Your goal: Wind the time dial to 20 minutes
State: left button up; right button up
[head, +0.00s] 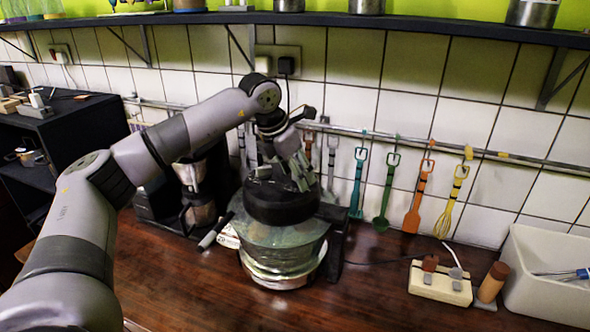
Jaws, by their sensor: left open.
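My left arm comes in from the left and reaches over a round appliance (284,248) with a greenish, glassy body and a dark top (283,203). My left gripper (293,181) is open, with its fingers pointing down at or just above that dark top. I cannot tell whether they touch it. No time dial or minute marks can be made out; any dial on the appliance is hidden or too small to read. My right gripper is not in view.
Utensils, including an orange spatula (416,203) and a yellow whisk (449,205), hang from a rail behind. A dark coffee machine (160,205) stands left of the appliance. A cream block (440,284), brown cylinder (492,284) and white bin (550,270) are right. The front counter is clear.

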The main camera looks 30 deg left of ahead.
pick_arm(q)
jog(key=c, duration=1.2)
